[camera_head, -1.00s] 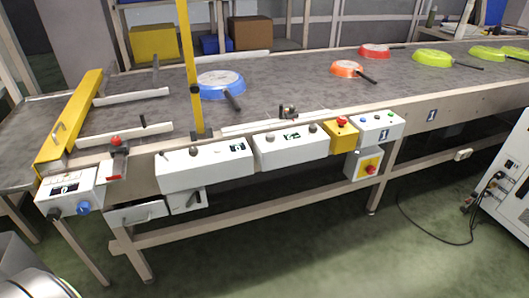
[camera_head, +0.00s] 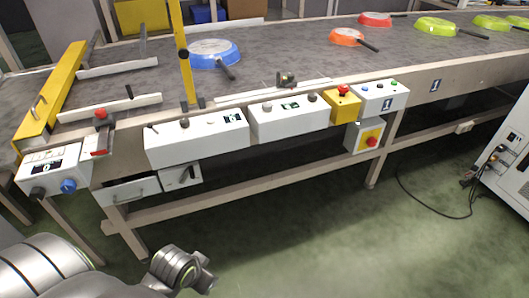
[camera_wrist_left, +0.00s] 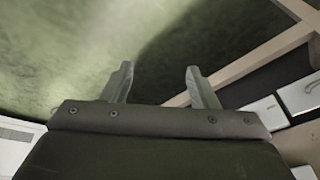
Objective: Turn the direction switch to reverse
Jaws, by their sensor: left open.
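Several white control boxes line the conveyor's front edge; I cannot tell which control is the direction switch. A small box (camera_head: 181,179) with a dark lever hangs below the long white box (camera_head: 197,144). The left-end box (camera_head: 49,168) has a black knob (camera_head: 39,193) and a blue knob (camera_head: 68,186) on its front. The middle white box (camera_head: 289,119) has dark knobs on top. My left gripper (camera_wrist_left: 161,82) is open and empty, with the floor beyond its fingers. My left arm shows at the bottom left of the head view, below and apart from the boxes. My right gripper is not in view.
A yellow box with a red button (camera_head: 343,105) stands beside a white button box (camera_head: 380,96). A red knob on a yellow plate (camera_head: 370,139) is below. Pans, including a blue one (camera_head: 214,54), lie on the belt (camera_head: 290,60). The floor in front is clear.

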